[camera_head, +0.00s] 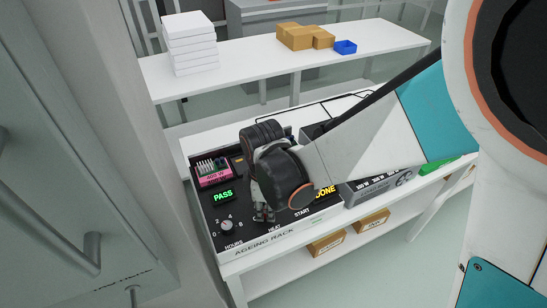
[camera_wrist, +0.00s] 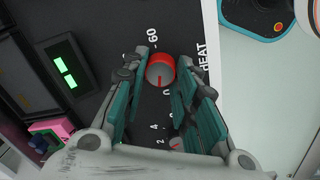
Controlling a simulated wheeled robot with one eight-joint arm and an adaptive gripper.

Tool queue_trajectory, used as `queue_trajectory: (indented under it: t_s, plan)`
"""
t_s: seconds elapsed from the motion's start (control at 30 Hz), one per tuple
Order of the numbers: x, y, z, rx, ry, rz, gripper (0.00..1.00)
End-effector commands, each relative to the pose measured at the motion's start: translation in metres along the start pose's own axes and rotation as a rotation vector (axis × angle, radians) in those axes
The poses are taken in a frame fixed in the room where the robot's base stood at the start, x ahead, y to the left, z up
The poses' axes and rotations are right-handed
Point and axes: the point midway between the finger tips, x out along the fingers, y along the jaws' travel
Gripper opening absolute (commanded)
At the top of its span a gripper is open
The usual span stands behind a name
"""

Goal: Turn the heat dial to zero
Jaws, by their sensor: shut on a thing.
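The heat dial (camera_wrist: 160,71), a grey knob with a red rim, sits on the black panel in the wrist view, beside the HEAT label. A 60 is printed on one side of it and a 0 on the other. A thin red mark on its top lies on the side facing the 0; I cannot tell its exact alignment. My gripper (camera_wrist: 164,66) is shut on the dial, with one teal finger at each side. In the head view my gripper (camera_head: 264,215) reaches down to the panel above HEAT and hides the dial.
The ageing rack (camera_head: 262,242) also carries an hours dial (camera_head: 227,227), a green PASS display (camera_head: 223,196), a yellow DONE display (camera_head: 325,191) and a pink unit (camera_head: 213,174). Boxes (camera_head: 304,37) and a blue bin (camera_head: 345,47) stand on the back table.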

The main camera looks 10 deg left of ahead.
Motion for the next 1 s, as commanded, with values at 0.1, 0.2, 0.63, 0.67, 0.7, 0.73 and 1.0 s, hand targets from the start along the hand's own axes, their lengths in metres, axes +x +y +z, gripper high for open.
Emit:
queue_trajectory:
  t_s: [0.1,0.2,0.63,0.67,0.7,0.73,1.0]
  plan:
    - [0.0005,-0.0008,0.0007,-0.088,0.005,-0.001,0.03]
    - [0.0005,-0.001,0.0007,-0.153,0.009,-0.001,0.03]
    - [0.0004,-0.0013,0.001,-0.296,0.017,-0.001,0.03]
    - [0.0004,-0.0013,0.001,-0.299,0.017,-0.001,0.03]
    - [0.0004,-0.0013,0.0011,-0.302,0.017,-0.001,0.03]
    - [0.0004,-0.0013,0.001,-0.303,0.017,-0.001,0.03]
    - [0.0004,-0.0013,0.001,-0.305,0.017,-0.001,0.03]
